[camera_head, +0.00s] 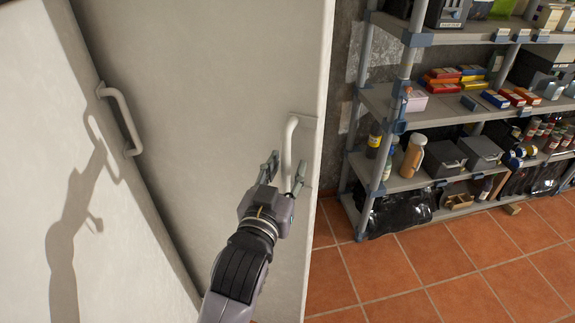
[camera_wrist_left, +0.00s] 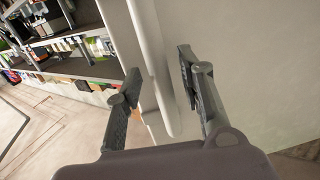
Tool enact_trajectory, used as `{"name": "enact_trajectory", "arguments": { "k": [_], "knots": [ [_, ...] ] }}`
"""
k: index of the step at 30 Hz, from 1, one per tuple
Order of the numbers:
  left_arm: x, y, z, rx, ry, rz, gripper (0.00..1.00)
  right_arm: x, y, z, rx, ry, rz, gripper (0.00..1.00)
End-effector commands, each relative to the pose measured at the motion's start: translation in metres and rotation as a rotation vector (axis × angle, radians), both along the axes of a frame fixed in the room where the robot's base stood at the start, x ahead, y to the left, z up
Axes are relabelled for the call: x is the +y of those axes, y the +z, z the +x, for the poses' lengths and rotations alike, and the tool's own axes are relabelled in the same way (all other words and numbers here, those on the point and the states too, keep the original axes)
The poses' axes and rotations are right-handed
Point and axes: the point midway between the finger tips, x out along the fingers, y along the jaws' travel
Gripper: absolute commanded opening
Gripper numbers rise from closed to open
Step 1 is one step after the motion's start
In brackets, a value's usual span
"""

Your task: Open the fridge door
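The fridge door (camera_head: 205,90) is a broad off-white panel with a pale vertical bar handle (camera_head: 290,140) near its right edge. My left gripper (camera_head: 286,173) is at the lower part of this handle, one finger on each side. In the left wrist view the handle (camera_wrist_left: 152,60) runs between the two spread fingers of my left gripper (camera_wrist_left: 160,85), with gaps visible, so it is open around the bar. Whether a finger touches the bar is unclear. My right gripper is not in view.
Another white panel with its own handle (camera_head: 122,120) stands at the left, with my arm's shadow on it. A grey shelf rack (camera_head: 430,112) with boxes, bottles and cases stands at the right. Terracotta floor tiles (camera_head: 440,270) are clear in front of the rack.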

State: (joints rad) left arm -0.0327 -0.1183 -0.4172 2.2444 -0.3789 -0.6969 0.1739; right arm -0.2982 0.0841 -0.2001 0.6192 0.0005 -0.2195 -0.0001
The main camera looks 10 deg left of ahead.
Motion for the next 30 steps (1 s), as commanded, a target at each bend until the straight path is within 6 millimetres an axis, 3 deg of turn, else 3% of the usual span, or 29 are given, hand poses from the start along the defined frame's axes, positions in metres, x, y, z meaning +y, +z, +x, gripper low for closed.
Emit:
{"name": "enact_trajectory", "arguments": {
  "k": [6,12,30],
  "knots": [
    [0.007,-0.001,-0.038,0.003,0.000,0.000,0.36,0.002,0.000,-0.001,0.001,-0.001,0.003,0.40],
    [0.010,0.000,-0.059,0.001,-0.001,0.000,0.36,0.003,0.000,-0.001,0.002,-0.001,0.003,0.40],
    [0.011,0.000,-0.062,0.001,0.000,0.000,0.36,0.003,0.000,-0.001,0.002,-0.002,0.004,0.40]
  ]
}}
